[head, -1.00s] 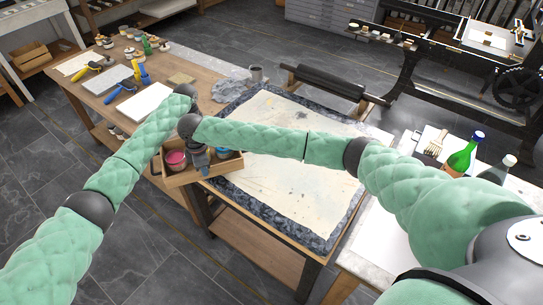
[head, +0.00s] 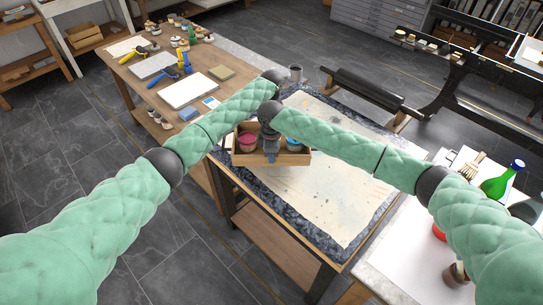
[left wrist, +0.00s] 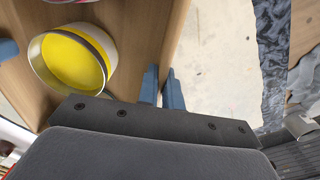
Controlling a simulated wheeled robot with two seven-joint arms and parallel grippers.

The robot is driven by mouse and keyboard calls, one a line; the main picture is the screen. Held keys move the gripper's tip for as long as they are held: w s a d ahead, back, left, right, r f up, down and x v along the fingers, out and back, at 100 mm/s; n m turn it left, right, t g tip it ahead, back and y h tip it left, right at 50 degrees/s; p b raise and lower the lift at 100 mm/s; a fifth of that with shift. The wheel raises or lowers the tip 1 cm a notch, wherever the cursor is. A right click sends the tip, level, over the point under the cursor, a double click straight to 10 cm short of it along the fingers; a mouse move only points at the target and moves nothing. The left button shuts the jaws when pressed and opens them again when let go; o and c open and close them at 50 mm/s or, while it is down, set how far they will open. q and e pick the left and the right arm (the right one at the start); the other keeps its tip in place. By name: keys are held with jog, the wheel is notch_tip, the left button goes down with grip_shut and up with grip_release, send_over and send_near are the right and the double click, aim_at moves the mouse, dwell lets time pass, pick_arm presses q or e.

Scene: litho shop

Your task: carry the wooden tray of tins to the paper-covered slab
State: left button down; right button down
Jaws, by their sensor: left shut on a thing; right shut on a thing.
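The wooden tray (head: 296,159) is in the middle of the head view, over the left edge of the paper-covered slab (head: 335,190). I cannot tell its height above the slab. It holds a pink tin (head: 247,142), a blue tin (head: 293,141) and a yellow tin (left wrist: 75,62), which shows in the left wrist view. My right gripper (head: 270,154) points down and is shut on the tray's near side. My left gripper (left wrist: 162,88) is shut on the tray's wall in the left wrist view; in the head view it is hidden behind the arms.
A wooden workbench (head: 225,92) on the left holds rollers, white slabs and small jars. A white-topped table (head: 400,262) at the right carries a green bottle (head: 503,180) and brushes. The slab's paper looks clear.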

pick_arm(q)
jog(key=shift+s+f, duration=0.1)
